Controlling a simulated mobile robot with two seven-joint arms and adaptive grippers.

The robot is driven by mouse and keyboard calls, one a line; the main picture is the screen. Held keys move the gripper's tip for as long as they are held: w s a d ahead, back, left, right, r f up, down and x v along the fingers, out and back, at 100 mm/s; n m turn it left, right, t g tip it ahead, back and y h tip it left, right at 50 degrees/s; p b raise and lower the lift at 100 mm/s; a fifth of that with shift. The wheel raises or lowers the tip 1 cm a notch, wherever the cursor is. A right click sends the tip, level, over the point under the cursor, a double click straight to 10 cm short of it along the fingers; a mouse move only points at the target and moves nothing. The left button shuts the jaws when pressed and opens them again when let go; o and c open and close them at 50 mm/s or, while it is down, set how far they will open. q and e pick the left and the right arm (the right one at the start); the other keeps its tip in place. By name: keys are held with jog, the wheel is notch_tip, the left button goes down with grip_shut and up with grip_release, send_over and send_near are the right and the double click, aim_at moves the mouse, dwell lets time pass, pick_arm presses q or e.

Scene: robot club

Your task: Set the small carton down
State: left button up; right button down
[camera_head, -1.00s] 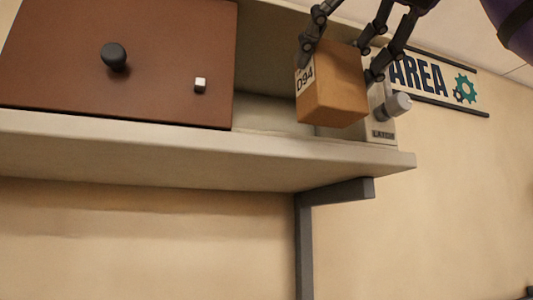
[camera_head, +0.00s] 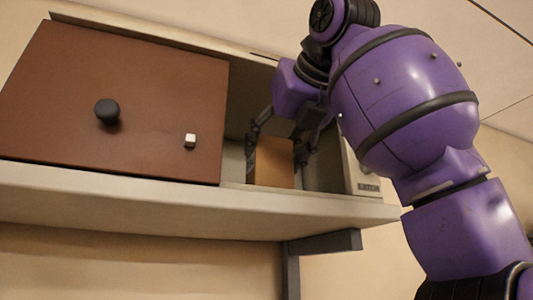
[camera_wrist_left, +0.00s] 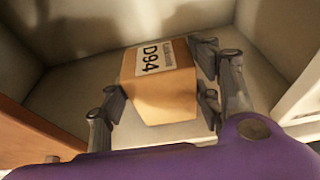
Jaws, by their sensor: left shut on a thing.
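The small carton (camera_head: 274,165) is an orange-brown box inside the open part of the wall cabinet, right of the brown door. In the left wrist view, the carton (camera_wrist_left: 165,95) shows a white label reading D94. My left gripper (camera_head: 277,153) reaches in from above and is shut on the carton, with fingers on opposite sides. The left gripper (camera_wrist_left: 160,85) also shows in the wrist view. The carton is low, close to the compartment floor (camera_wrist_left: 65,95); I cannot tell whether it touches. My right gripper is not in view.
The brown sliding door (camera_head: 150,100) with a black knob (camera_head: 108,111) covers the cabinet's left part. A pale panel labelled LATCH (camera_head: 361,170) stands at the right end. The shelf ledge (camera_head: 180,207) runs along the front.

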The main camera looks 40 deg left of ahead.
aim_at(268, 154)
pick_arm(q)
jog(key=a, duration=0.1)
jog(key=w+a, duration=0.1)
jog(key=a, duration=0.1)
jog(key=shift+w, duration=0.1)
jog(key=shift+w+a+f, duration=0.1)
jog(key=shift+w+a, duration=0.05)
jog(key=shift+a, duration=0.2)
jog(key=shift+d, duration=0.3)
jog(key=shift+f, duration=0.2)
jog(key=o, duration=1.4)
jog(key=shift+a, duration=0.1)
jog(key=shift+o, duration=0.2)
jog(key=shift+d+r, duration=0.2)
jog(key=shift+r, duration=0.05)
jog(key=v, duration=1.1)
jog(key=shift+s+d, duration=0.25)
jog(key=shift+d, duration=0.05)
